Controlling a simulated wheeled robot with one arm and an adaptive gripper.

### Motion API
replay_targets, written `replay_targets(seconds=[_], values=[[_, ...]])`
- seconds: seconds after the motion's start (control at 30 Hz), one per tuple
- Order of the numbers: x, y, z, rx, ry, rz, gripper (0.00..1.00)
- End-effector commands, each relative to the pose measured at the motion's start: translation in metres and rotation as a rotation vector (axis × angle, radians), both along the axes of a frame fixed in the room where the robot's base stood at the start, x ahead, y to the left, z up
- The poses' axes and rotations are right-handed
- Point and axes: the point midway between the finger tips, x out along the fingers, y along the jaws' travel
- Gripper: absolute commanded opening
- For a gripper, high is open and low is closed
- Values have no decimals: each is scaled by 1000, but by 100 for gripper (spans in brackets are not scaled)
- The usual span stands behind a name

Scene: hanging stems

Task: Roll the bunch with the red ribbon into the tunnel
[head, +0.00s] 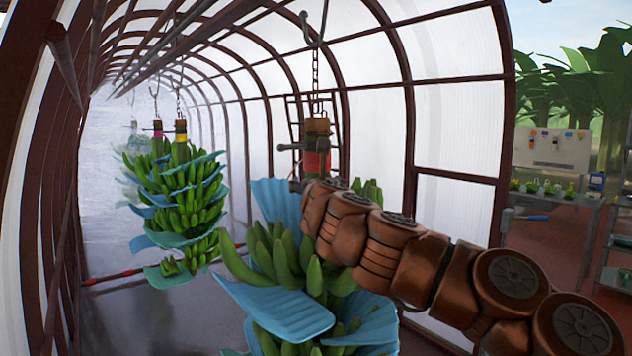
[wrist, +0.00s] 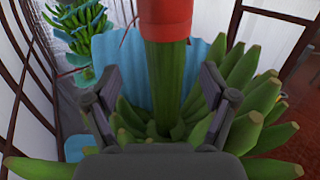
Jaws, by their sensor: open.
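The bunch with the red ribbon (head: 285,260) hangs upright from a hook and chain at the near side of the tunnel in the head view. Its red ribbon (head: 317,162) wraps the stem below a brown top, and blue sheets sit between its green bananas. My arm reaches across it from the right. In the wrist view my gripper (wrist: 163,85) is open, with one finger on each side of the green stem (wrist: 165,85), below the red ribbon (wrist: 166,18). Gaps show beside the stem. The tunnel (head: 115,115) is arched, brown-framed and misty at its far end.
A bunch with a yellow ribbon (head: 180,137) hangs farther in at the left, with a pink-ribboned one (head: 158,134) behind it. A red bar (head: 112,277) lies low at the left. A bench with small items (head: 550,193) stands at the far right. The wet floor looks clear between bunches.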

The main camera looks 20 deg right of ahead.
Motion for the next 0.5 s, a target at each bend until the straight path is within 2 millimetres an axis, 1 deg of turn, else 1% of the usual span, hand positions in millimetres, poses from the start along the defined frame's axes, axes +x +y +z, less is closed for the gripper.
replay_targets(seconds=[0.1,0.2,0.5], values=[[-7,2,0,1,-1,2,84],[-10,4,0,0,-1,2,84],[-11,4,0,-1,-1,1,84]])
